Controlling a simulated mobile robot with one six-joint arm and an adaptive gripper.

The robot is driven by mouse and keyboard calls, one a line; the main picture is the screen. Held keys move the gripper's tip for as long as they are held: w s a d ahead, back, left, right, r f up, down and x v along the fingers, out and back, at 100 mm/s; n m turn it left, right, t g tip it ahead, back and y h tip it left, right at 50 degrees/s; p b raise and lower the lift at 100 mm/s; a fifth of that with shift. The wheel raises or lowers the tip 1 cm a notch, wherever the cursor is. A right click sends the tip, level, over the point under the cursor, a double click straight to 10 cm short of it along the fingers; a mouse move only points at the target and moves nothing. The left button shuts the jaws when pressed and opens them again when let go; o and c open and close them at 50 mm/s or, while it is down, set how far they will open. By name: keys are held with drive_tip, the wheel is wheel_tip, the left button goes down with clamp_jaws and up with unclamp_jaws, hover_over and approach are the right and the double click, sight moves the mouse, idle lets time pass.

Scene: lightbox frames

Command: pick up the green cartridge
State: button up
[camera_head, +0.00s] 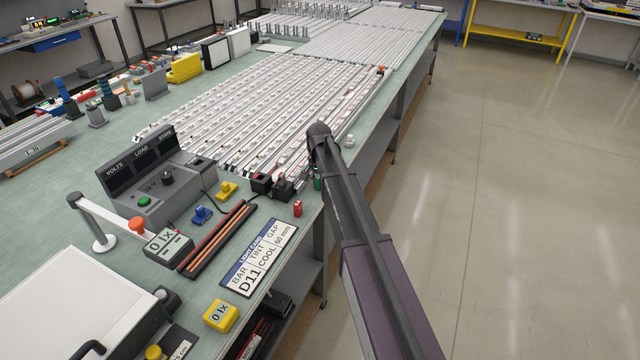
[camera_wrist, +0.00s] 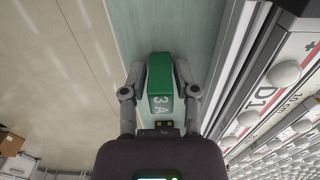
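The green cartridge (camera_wrist: 160,82), marked "3 A", lies between the two fingers of my gripper (camera_wrist: 160,75) in the wrist view. The fingers stand close against its left and right sides and appear to touch it, so the gripper looks shut on it. In the head view a small green piece (camera_head: 317,183) shows at the bench's front edge, just left of my arm. My arm covers most of that spot, and the fingers cannot be made out there. Whether the cartridge touches the bench is hard to tell.
Rows of metal bars (camera_head: 280,110) fill the bench right beside the cartridge. A red cartridge (camera_head: 297,208) stands near the edge. Dark blocks (camera_head: 262,184), a light card sign (camera_head: 252,258) and a meter box (camera_head: 155,180) are nearby. The floor (camera_head: 520,200) to the right is open.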

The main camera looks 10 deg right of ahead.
clamp_jaws()
drive_tip(key=shift+r, duration=0.15)
wheel_tip(320, 180, up, 3)
drive_tip(key=p, duration=0.3)
drive_tip(key=shift+r+p, duration=0.15)
drive_tip(key=shift+p, duration=0.15)
drive_tip(key=shift+s+r, duration=0.15)
drive_tip(key=shift+s, duration=0.2)
drive_tip(key=s+a+r+p, duration=0.1)
drive_tip(key=s, duration=1.4)
drive_tip(key=shift+a, duration=0.3)
drive_tip(key=shift+s, duration=0.1)
